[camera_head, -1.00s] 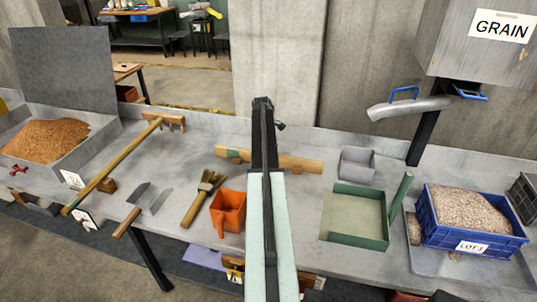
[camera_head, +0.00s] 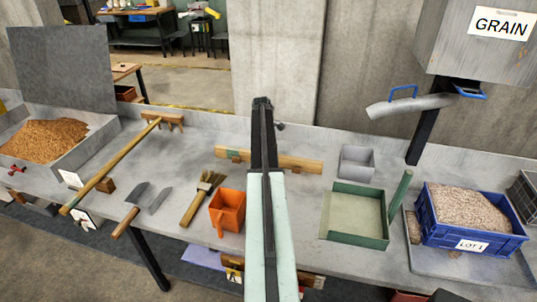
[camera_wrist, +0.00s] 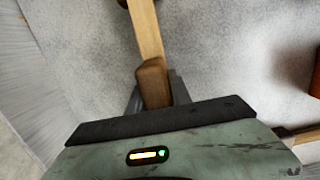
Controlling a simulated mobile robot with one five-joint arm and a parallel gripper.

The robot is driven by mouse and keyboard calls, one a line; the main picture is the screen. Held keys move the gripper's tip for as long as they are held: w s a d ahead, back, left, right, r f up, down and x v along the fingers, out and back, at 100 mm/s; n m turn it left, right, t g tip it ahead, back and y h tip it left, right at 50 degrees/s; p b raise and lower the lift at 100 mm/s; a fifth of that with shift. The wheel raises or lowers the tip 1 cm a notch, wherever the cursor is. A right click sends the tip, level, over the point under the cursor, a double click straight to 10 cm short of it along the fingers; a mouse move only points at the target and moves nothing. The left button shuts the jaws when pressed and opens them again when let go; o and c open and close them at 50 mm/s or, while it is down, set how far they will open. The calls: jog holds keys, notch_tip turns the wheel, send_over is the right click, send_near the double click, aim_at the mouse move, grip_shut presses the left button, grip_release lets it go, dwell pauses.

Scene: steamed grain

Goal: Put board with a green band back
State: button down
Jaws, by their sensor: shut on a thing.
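A long pale wooden board (camera_head: 295,163) lies crosswise behind my arm, near the back of the bench in the head view. A small brown block-like part (camera_head: 236,156) shows near its left end; I cannot make out a green band there now. In the wrist view my gripper (camera_wrist: 155,92) is shut on a brown wooden piece, with the pale board (camera_wrist: 146,30) running away from it toward the top edge. My arm hides the middle of the board and the gripper in the head view. I cannot tell whether the board touches the bench.
An orange scoop (camera_head: 228,212), a brush (camera_head: 204,198) and a scraper (camera_head: 140,207) lie left of my arm. A long wooden rake (camera_head: 119,164) is farther left. A green tray (camera_head: 359,240), a grey box (camera_head: 357,162) and a blue crate (camera_head: 470,236) are right.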

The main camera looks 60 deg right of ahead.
jog(key=c, duration=1.1)
grip_release()
jog(key=r+p, duration=0.8)
jog(key=shift+w+a, duration=0.15)
jog(key=shift+w, duration=0.25)
jog(key=shift+f, duration=0.15)
